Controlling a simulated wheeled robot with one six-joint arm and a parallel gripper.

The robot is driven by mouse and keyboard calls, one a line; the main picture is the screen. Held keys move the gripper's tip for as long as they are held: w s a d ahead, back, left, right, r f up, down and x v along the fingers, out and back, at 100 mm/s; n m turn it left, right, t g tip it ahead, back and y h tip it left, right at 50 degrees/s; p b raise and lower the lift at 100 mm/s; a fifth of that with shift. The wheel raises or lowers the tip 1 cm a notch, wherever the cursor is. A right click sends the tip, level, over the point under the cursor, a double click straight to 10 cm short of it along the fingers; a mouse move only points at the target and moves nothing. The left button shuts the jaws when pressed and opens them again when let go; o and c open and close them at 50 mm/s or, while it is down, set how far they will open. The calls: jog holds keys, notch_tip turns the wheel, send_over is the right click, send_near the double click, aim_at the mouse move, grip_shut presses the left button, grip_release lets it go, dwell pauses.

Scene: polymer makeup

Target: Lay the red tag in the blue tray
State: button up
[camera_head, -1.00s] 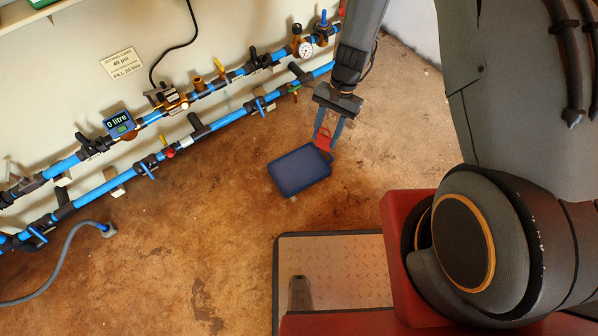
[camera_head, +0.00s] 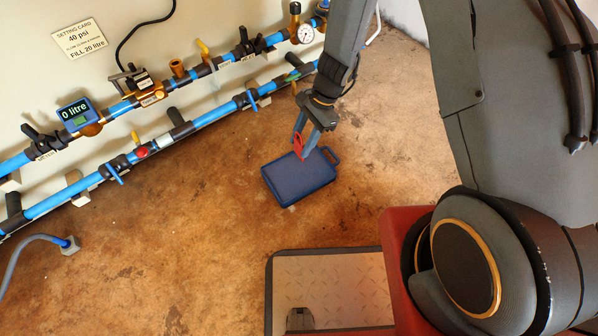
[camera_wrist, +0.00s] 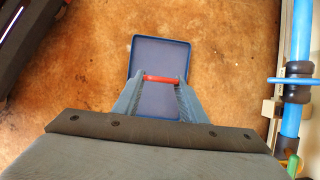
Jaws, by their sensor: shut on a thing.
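The blue tray (camera_head: 301,181) lies on the brown floor in the middle of the head view, with a handle at its upper right corner. It also shows in the wrist view (camera_wrist: 160,54), beyond my fingers. The red tag (camera_head: 298,147) is between my fingertips, and in the wrist view it is a thin red bar (camera_wrist: 161,79) across them. My gripper (camera_head: 304,144) is shut on the tag at the tray's upper edge in the head view. In the wrist view the tag overlaps the tray's surface. I cannot tell its exact height above the tray.
Blue pipes (camera_head: 215,113) with valves and a gauge (camera_head: 306,34) run along the wall at upper left. A grey hose (camera_head: 38,240) ends at lower left. A metal-plated platform (camera_head: 335,285) is below the tray. Open floor surrounds the tray.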

notch_tip(320, 180, down, 10)
jog(key=b, duration=0.5)
jog(key=shift+f, duration=0.1)
jog(key=o, duration=1)
